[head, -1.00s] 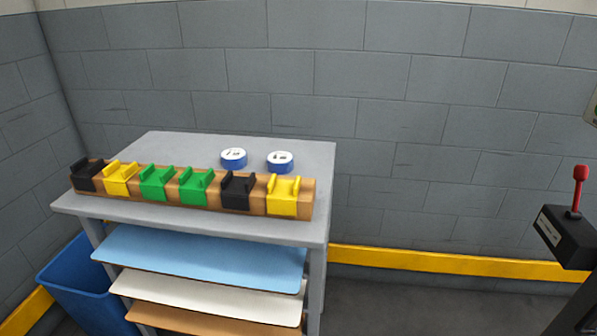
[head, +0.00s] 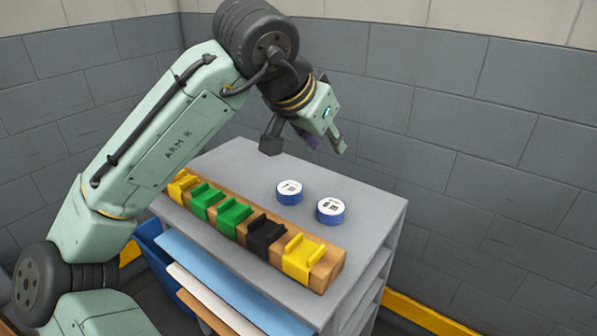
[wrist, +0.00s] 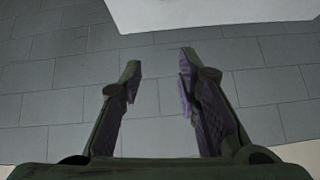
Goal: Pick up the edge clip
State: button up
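Edge clips sit in a row on a wooden bar (head: 330,276) along the front of the grey table. From right to left I see a yellow clip (head: 302,258), a black clip (head: 264,236), a green clip (head: 233,215), another green clip (head: 206,199) and a yellow clip (head: 181,186). The far left end of the bar is hidden behind my arm. My gripper (head: 308,146) is raised above the back of the table, apart from the clips. In the wrist view its fingers (wrist: 160,78) are spread with nothing between them.
Two blue-and-white tape rolls (head: 289,192) (head: 331,210) stand on the table (head: 372,217) behind the bar. Sheets (head: 222,267) lie on shelves below. A blue bin (head: 150,240) is at the left. Block walls (head: 440,130) stand close behind and right.

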aim_at(292, 242)
jog(key=s+a+f+g+y, duration=0.1)
jog(key=s+f+g, duration=0.1)
jog(key=f, duration=0.1)
jog(key=s+a+f+g+y, duration=0.2)
jog(key=s+f, duration=0.1)
jog(key=s+a+f+n+g+y+p, duration=0.1)
jog(key=s+a+f+g, duration=0.1)
jog(key=f, duration=0.1)
jog(key=shift+s+a+g, duration=0.25)
jog(key=shift+s+g, duration=0.15)
jog(key=shift+w+f+p, duration=0.15)
jog(key=shift+f+p, duration=0.6)
jog(key=shift+f, duration=2.6)
grip_shut()
